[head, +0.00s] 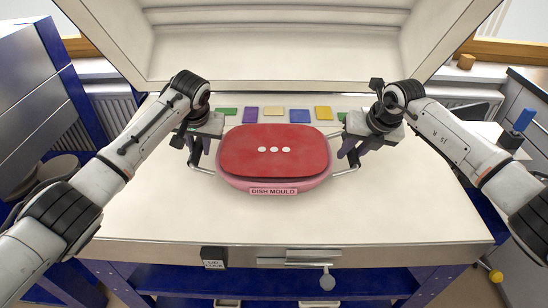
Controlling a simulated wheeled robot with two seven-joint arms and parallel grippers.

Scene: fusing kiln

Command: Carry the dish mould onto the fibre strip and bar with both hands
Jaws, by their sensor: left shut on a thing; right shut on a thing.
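The dish mould (273,185) is a pink oval dish with a red top that bears three white dots, and its front carries a label reading DISH MOULD. It is over the middle of the pale kiln bed, and I cannot tell whether it touches the bed. Metal handles stick out at both sides. My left gripper (194,160) is shut on the left handle (203,169). My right gripper (352,160) is shut on the right handle (347,171). I cannot make out the fibre strip or the bar; the mould hides the bed beneath it.
Several coloured tiles, such as a yellow one (323,113) and a purple one (250,114), lie in a row behind the mould. The raised kiln lid (275,50) stands at the back. The bed's front (285,220) is clear. A lid lock box (214,257) is on the front edge.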

